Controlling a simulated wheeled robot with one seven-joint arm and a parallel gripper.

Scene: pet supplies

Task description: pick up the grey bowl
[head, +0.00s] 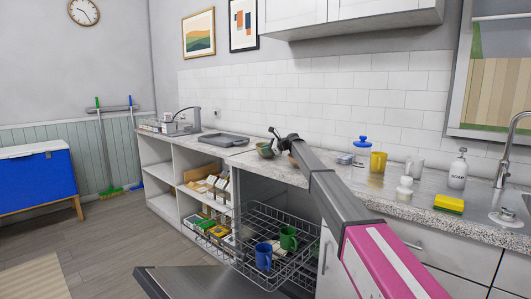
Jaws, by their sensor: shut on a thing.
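A small grey-green bowl (265,152) is at the counter's back left part, at the end of my arm. My gripper (271,142) is small and dark in the head view and is shut on the bowl's rim. At this size I cannot tell whether the bowl still touches the counter. A brownish bowl (292,159) shows partly behind my arm, just right of the gripper.
A dish rack (270,222) is pulled out below with a blue mug (263,256) and a green mug (288,238). A blue-lidded jar (361,152), yellow cup (378,162), soap bottle (458,168) and sponge (448,202) stand right of my arm. A grey tray (224,140) lies left.

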